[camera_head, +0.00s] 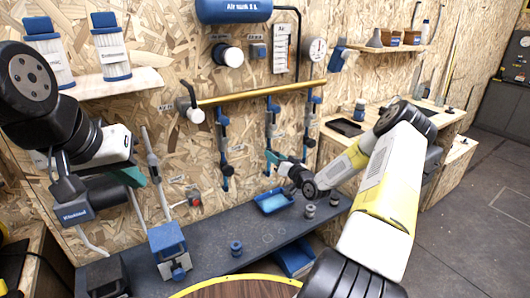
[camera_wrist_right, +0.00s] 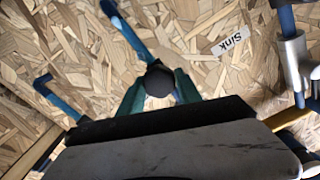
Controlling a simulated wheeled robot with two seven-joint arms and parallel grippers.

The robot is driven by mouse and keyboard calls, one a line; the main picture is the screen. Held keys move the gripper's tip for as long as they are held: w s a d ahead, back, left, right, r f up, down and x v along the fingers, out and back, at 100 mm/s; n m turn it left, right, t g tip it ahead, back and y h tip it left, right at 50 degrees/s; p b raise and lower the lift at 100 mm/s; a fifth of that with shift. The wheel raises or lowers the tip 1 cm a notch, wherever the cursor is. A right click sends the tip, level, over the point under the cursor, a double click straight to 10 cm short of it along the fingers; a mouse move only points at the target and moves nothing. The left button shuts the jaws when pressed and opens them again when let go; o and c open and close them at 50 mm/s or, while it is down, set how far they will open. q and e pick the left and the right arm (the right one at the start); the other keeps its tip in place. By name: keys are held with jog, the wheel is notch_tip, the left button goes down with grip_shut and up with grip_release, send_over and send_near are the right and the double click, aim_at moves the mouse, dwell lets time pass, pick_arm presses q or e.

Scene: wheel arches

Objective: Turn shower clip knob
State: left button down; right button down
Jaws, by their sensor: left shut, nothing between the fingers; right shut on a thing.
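Several blue and grey clips hang on the chipboard wall below a brass pipe; the middle one (camera_head: 269,125) is at my right gripper (camera_head: 272,157). In the right wrist view, the teal fingers of this gripper (camera_wrist_right: 160,92) are shut on a round black knob (camera_wrist_right: 159,80), with a blue bar running up from it. A label reading "Sink" (camera_wrist_right: 230,43) is on the wall, up and right of the knob. I cannot read a shower label in either view. My left gripper (camera_head: 137,176) is shut and empty at the left, away from the clips.
The brass pipe (camera_head: 260,92) crosses above the clips. Below is a dark bench (camera_head: 215,262) with a blue tray (camera_head: 273,202), small grey cylinders (camera_head: 309,211) and a blue block-like device (camera_head: 167,240). A grey upright bar (camera_head: 157,175) stands near my left gripper.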

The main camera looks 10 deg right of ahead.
jog(key=m, duration=0.6)
jog(key=shift+d, duration=0.1)
jog(key=shift+m, duration=0.3)
dwell(0.3)
jog(key=c, duration=0.8)
grip_release()
jog(key=shift+f, duration=0.1)
jog(key=v, duration=0.7)
jog(key=shift+s+d, duration=0.15)
jog(key=shift+s, duration=0.2)
